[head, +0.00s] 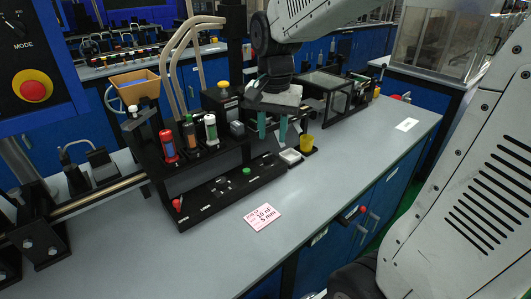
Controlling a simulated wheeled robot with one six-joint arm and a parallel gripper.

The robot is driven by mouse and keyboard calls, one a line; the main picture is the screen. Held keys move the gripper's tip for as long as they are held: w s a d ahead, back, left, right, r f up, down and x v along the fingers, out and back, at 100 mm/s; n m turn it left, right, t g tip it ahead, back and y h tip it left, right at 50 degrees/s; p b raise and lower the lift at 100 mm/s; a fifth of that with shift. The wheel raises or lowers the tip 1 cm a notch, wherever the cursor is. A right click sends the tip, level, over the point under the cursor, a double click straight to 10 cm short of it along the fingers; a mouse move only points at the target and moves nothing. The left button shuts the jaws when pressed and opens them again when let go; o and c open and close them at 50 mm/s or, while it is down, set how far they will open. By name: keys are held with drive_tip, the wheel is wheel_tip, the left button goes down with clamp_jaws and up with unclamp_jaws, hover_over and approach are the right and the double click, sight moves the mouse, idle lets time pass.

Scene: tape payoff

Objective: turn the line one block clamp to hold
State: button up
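My gripper (272,128), with two teal fingers, points down over the back of the bench, near the right end of a black control panel (222,193). Its fingers are apart with nothing seen between them. The panel carries a small red-tipped lever (178,204) at its left end, dark knobs (220,183) and a green button (246,171). My gripper is behind and to the right of these. Which control is the line one block clamp I cannot tell; the labels are too small to read.
Red, green and white capped cylinders (168,144) stand behind the panel. A yellow cup (307,143) and white dish (290,156) sit near my gripper. A pink-lettered card (263,217) lies on the grey bench (330,175). Clear bench lies in front.

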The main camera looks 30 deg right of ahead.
sight(266, 156)
drive_tip(key=w+d+f+m, duration=0.2)
drive_tip(key=w+f, duration=0.1)
drive_tip(key=w, duration=0.1)
drive_tip(key=w+d+f+m, duration=0.2)
drive_tip(key=w, duration=0.2)
drive_tip(key=w+d+f+m, duration=0.2)
drive_tip(key=w+f, duration=0.1)
drive_tip(key=w, duration=0.1)
drive_tip(key=shift+w+f+m+g, duration=0.3)
drive_tip(key=shift+w+f+m, duration=0.05)
drive_tip(key=shift+m, duration=0.05)
wheel_tip(266, 156, down, 8)
drive_tip(key=shift+d+r, duration=0.1)
clamp_jaws()
